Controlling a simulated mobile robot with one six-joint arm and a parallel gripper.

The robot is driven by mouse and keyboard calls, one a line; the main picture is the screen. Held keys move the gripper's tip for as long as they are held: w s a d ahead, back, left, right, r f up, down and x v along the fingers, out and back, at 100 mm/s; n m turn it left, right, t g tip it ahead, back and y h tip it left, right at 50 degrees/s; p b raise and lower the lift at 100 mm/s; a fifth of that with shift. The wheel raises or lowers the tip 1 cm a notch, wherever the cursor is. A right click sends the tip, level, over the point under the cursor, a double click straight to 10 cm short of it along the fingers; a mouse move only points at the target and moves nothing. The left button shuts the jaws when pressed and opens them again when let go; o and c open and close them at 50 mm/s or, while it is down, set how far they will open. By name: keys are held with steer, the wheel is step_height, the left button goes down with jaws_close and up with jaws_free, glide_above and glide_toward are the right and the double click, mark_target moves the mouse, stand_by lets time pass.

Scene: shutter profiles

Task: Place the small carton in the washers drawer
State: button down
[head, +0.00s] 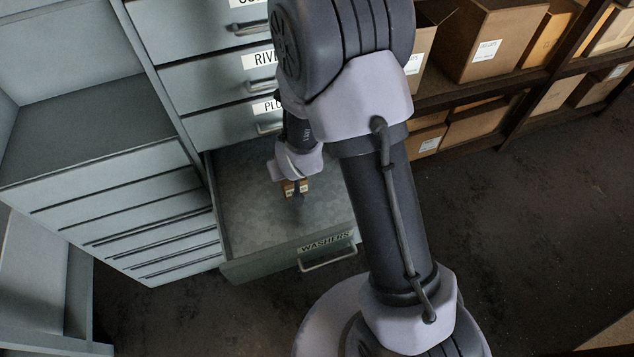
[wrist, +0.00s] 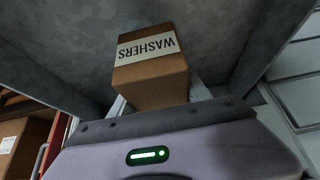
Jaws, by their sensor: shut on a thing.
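The small carton (wrist: 152,82) is brown with a white WASHERS label, which appears upside down in the wrist view. My gripper (wrist: 160,98) is shut on it, with a finger on either side. In the head view the carton (head: 291,187) is small and partly covered by my gripper (head: 297,191). It shows over the inside of the open washers drawer (head: 245,215), whose front bears a WASHERS label and a handle. I cannot tell whether the carton touches the drawer floor. The part of the drawer seen is otherwise bare; my arm hides its right side.
Shut drawers, including one labelled PLU- (head: 225,125), stand above the open drawer. A grey cabinet (head: 95,165) is close on the left. Shelves with cardboard boxes (head: 480,45) stand at the back right. Dark floor (head: 530,220) at the right is clear.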

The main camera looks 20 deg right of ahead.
steer(key=f+b, duration=0.1)
steer(key=f, duration=0.4)
steer(key=f+b, duration=0.1)
steer(key=f, duration=0.2)
steer(key=shift+w+a+f+b, duration=0.1)
steer(key=shift+a+b, duration=0.2)
steer(key=shift+a, duration=0.05)
steer(key=shift+f, duration=0.2)
steer(key=shift+c, duration=2.4)
jaws_free()
steer(key=shift+r, duration=0.1)
steer(key=shift+d, duration=0.1)
